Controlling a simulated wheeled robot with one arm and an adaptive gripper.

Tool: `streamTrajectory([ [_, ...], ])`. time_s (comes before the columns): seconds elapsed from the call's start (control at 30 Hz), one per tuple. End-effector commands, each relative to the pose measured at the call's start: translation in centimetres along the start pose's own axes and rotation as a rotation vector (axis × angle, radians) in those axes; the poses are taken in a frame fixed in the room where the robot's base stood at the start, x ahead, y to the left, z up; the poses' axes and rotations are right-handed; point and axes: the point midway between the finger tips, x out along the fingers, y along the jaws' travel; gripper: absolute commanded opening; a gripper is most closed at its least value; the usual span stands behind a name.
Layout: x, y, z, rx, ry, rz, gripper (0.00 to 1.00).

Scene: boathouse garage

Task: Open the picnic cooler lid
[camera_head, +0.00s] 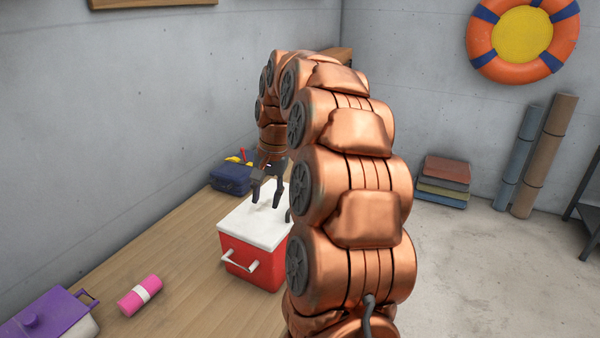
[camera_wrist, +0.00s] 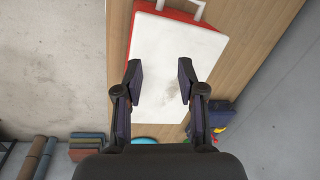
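The picnic cooler has a red body (camera_head: 262,272) with a light handle (camera_head: 239,262) on its near side, and it stands on the wooden bench. Its white lid (camera_head: 246,228) looks shut. My gripper (camera_head: 268,203) points down over the far part of the lid, with its fingers apart and nothing between them. In the wrist view the open gripper (camera_wrist: 160,75) spans part of the white lid (camera_wrist: 172,45), and the red edge and handle (camera_wrist: 190,6) show at the top. I cannot tell whether the fingertips touch the lid. My arm hides the cooler's right side.
The wooden bench (camera_head: 180,270) runs along the wall. A blue bag (camera_head: 231,178) with tools lies behind the cooler. A pink roll (camera_head: 139,295) and a purple container (camera_head: 48,318) lie at the near left. Stacked folded items (camera_head: 443,182) and rolled mats (camera_head: 541,155) are on the floor.

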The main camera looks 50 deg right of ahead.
Motion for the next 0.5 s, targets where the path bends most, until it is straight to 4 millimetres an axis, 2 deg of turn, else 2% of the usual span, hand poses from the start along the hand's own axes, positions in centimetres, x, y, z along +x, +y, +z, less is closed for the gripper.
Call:
streamTrajectory([
  [0.03, -0.4, 1.0, -2.2, 0.058, 0.012, -0.008, 0.39],
  [0.1, -0.7, 2.3, -4.7, 0.129, 0.027, -0.014, 0.39],
  [0.2, -1.0, 4.1, -7.3, 0.210, 0.043, -0.022, 0.39],
  [0.33, -1.2, 5.6, -9.4, 0.276, 0.058, -0.029, 0.39],
  [0.5, -1.1, 6.2, -10.2, 0.301, 0.064, -0.031, 0.39],
])
